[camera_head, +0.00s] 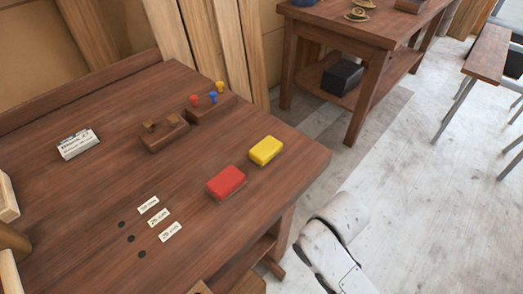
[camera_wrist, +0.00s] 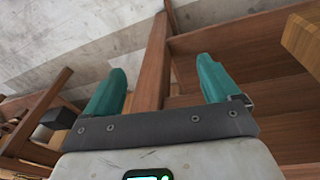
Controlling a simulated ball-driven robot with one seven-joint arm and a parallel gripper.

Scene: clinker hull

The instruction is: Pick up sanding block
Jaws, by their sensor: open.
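In the head view part of my arm is low, right of the bench edge, and the gripper is out of frame.
A wooden plane-like tool (camera_head: 164,132), a holder with red, blue and yellow-topped tools (camera_head: 208,103), a white labelled box (camera_head: 78,144) and paper labels (camera_head: 159,217) share the bench. Another bench (camera_head: 360,27) stands behind. The floor (camera_head: 420,190) to the right is clear.

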